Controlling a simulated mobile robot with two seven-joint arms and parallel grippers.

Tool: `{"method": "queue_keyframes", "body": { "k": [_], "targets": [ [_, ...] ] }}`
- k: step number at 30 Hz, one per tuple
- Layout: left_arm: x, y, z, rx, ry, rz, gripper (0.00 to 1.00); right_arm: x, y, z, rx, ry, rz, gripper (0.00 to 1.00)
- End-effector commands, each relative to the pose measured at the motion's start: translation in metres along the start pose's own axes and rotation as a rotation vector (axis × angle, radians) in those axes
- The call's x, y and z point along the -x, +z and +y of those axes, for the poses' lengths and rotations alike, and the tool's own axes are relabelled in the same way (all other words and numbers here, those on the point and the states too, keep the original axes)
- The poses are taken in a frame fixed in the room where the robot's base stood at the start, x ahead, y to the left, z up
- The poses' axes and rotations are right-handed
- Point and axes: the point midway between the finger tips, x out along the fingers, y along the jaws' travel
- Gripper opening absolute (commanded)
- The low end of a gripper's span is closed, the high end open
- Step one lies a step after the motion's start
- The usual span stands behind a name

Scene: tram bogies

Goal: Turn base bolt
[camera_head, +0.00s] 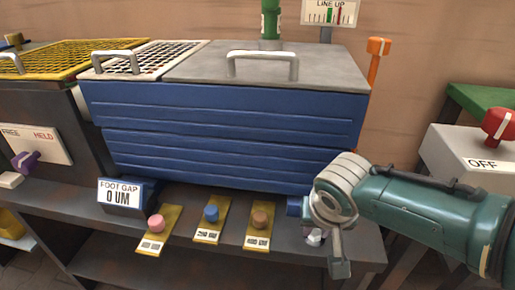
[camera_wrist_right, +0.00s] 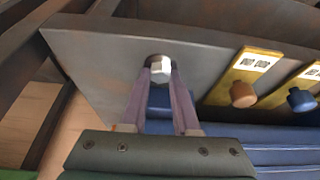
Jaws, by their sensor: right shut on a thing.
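The base bolt, a silver hex head (camera_wrist_right: 158,68), stands on the grey bench plate near its corner in the right wrist view. My right gripper (camera_wrist_right: 160,75) has its two purple fingers on either side of the bolt head, shut on it. In the head view the bolt (camera_head: 314,239) shows only in part, below my right gripper (camera_head: 318,234), whose wrist hides most of the fingers. The foot gap display (camera_head: 122,194) reads 0 UM. My left gripper is not in view.
A blue ribbed housing (camera_head: 230,130) with a grey handled lid stands behind the bolt. Yellow plates with pink (camera_head: 156,223), blue (camera_head: 211,213) and brown (camera_head: 260,220) knobs lie left of the bolt. A grey box with a red knob (camera_head: 498,124), marked OFF, stands at the right.

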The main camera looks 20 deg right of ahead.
Motion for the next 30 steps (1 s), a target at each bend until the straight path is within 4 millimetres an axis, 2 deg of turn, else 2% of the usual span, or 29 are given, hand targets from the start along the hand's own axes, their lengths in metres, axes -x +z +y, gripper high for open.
{"method": "queue_keyframes", "body": {
  "k": [20, 21, 28, 30],
  "targets": [
    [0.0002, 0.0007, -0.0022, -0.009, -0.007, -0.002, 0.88, -0.0003, -0.0005, -0.0002, -0.054, 0.022, 0.002, 0.0],
    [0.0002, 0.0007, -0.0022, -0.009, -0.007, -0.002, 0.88, -0.0003, -0.0005, -0.0002, -0.054, 0.022, 0.001, 0.33],
    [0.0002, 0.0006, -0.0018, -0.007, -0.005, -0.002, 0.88, -0.0003, -0.0004, -0.0001, -0.053, 0.022, 0.001, 0.59],
    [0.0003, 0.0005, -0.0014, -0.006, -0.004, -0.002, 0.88, -0.0002, -0.0004, -0.0001, -0.053, 0.022, 0.001, 0.59]
  ]
}}
